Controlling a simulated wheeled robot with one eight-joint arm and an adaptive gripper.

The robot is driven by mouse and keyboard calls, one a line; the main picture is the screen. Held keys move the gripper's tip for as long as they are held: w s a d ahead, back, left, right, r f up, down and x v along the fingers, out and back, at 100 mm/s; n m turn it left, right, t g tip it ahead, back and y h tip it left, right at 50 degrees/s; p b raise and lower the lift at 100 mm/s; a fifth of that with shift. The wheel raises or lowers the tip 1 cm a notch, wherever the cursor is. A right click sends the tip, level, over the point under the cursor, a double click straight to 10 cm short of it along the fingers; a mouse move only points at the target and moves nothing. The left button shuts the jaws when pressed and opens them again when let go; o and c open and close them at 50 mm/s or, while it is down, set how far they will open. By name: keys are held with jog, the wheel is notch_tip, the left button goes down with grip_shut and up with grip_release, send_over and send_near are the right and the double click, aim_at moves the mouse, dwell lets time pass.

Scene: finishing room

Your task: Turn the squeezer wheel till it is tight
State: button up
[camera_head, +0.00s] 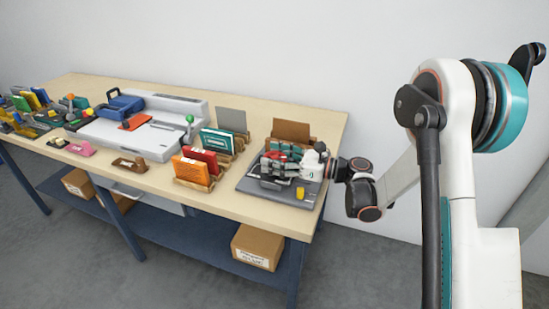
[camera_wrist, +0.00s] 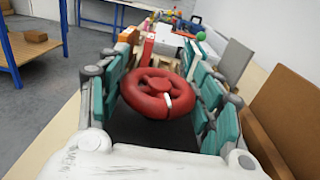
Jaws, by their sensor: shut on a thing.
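The squeezer wheel (camera_wrist: 150,104) is red, with thick spokes, a round hub and a white mark on its near rim. It sits between the teal finger pads of my gripper (camera_wrist: 160,88), which is shut on it from both sides. In the head view my gripper (camera_head: 283,160) reaches in from the right over the squeezer, whose grey base (camera_head: 249,186) lies at the table's right end. My gripper hides most of the squeezer and the wheel there.
A yellow piece (camera_head: 300,193) stands on the base's right edge. A brown upright board (camera_head: 291,131) stands behind. Racks with orange (camera_head: 190,171) and teal (camera_head: 217,141) books stand left. A white machine (camera_head: 150,126) fills the table's middle.

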jog(key=shift+m+t+h, duration=0.8)
jog(key=shift+m+t, duration=0.5)
jog(key=shift+t, duration=0.6)
jog(key=o, duration=1.1)
jog(key=v, duration=1.2)
jog(key=shift+w, duration=0.1)
